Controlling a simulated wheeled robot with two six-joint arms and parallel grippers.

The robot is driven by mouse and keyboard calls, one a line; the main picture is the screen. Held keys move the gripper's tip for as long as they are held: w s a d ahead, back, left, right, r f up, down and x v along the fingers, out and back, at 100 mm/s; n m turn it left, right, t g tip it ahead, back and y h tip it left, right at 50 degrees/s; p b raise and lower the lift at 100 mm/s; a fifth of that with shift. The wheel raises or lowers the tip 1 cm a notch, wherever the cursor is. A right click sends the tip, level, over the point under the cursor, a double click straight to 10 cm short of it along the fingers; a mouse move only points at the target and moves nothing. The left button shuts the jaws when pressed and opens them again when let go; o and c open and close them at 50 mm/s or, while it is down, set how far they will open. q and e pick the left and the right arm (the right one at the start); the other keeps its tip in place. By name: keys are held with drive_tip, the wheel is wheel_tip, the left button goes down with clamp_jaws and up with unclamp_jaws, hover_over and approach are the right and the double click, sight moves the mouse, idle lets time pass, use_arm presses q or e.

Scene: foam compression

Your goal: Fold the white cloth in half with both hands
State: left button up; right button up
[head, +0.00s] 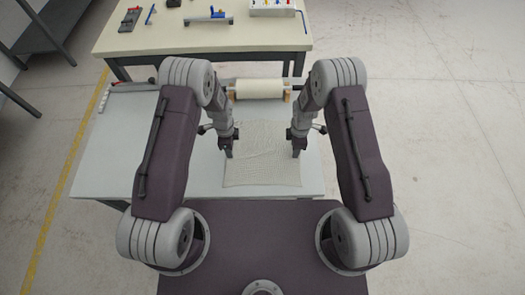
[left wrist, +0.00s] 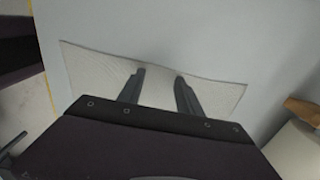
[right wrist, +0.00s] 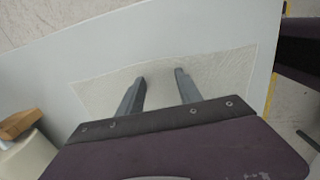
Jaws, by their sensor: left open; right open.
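The white cloth (head: 262,165) lies spread on the pale table in front of me, in the middle of the head view. It looks flat with light wrinkles. My left gripper (head: 228,150) is open over the cloth's left edge, and my right gripper (head: 297,150) is open over its right part. In the left wrist view the cloth (left wrist: 105,72) shows around the open left fingers (left wrist: 160,78). In the right wrist view the cloth (right wrist: 225,70) shows around the open right fingers (right wrist: 160,76). Nothing is held. I cannot tell whether the fingertips touch the cloth.
A cream roll (head: 258,88) on wooden supports stands behind the cloth. A ruler-like bar (head: 133,86) lies at the table's far left. The pale table (head: 115,150) is clear left of the cloth. A back workbench (head: 180,38) holds tools and a white box (head: 272,7).

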use_arm(q)
drive_tip(key=shift+d, duration=0.1)
use_arm(e)
drive_tip(key=shift+d, duration=0.1)
use_arm(q)
drive_tip(key=shift+f, duration=0.1)
use_arm(e)
drive_tip(key=shift+f, duration=0.1)
use_arm(q)
drive_tip(key=shift+f+b, duration=0.2)
drive_tip(key=shift+b, duration=0.1)
drive_tip(key=shift+c, duration=0.2)
use_arm(e)
drive_tip(key=shift+f, duration=0.2)
drive_tip(key=shift+c, duration=0.2)
use_arm(q)
drive_tip(key=shift+r, duration=0.15)
drive_tip(key=shift+c, duration=1.2)
use_arm(e)
drive_tip(key=shift+r, duration=0.15)
drive_tip(key=shift+c, duration=1.2)
use_arm(q)
clamp_jaws()
use_arm(e)
clamp_jaws()
